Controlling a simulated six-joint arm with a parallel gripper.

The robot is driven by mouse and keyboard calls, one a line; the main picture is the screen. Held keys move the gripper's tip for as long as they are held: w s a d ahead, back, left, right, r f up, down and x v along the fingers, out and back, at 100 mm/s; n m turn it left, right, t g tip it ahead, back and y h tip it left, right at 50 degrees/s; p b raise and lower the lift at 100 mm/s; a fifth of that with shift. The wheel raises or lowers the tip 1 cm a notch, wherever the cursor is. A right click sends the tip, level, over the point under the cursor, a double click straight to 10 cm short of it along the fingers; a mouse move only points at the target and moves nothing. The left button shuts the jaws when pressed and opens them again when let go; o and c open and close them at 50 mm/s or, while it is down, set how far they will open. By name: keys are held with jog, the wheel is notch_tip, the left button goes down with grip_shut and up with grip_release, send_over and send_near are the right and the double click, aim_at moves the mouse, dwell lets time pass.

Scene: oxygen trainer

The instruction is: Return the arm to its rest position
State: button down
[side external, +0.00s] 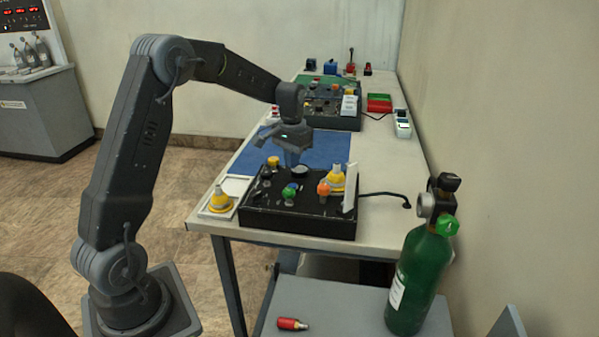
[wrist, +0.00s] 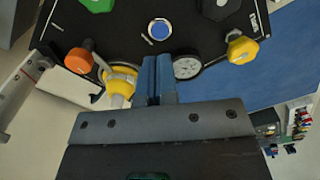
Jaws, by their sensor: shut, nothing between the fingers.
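My gripper (side external: 292,163) is above the black trainer box (side external: 297,222), pointing down, with the arm reaching over from the left. In the wrist view, my gripper's two blue fingers (wrist: 157,66) are pressed together with nothing between them. The box carries an orange knob (side external: 323,188), a green knob (side external: 288,193) and a yellow-and-white fitting (side external: 337,179). In the wrist view a round gauge (wrist: 187,67) and a blue button (wrist: 159,30) lie close to the fingertips. I cannot tell the exact gap between fingertips and box.
A second yellow fitting (side external: 220,198) stands on a white tray at the table's left edge. A green cylinder (side external: 418,278) stands at the right front. A red cartridge (side external: 292,324) lies on the lower grey surface. A blue mat (side external: 330,148) lies behind the box. Air above the table looks clear.

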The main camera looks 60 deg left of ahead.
jog(key=shift+r, duration=0.45)
jog(key=shift+d+r, duration=0.1)
jog(key=shift+r, duration=0.05)
jog(key=s+d+r+m+t, duration=0.1)
jog(key=s+d+r+t, duration=0.1)
jog(key=s+d+r, duration=0.5)
jog(key=s+d+r+m+t, duration=0.1)
jog(key=s+d+r+t, duration=0.1)
jog(key=s+d+r, duration=0.5)
jog(key=s+d+f+m+t, duration=0.1)
jog(key=s+d+f, duration=0.3)
jog(key=s, duration=0.6)
jog(key=shift+s+d+t, duration=0.25)
jog(key=shift+d+t, duration=0.05)
jog(key=shift+d, duration=0.95)
jog(key=c, duration=1.8)
grip_release()
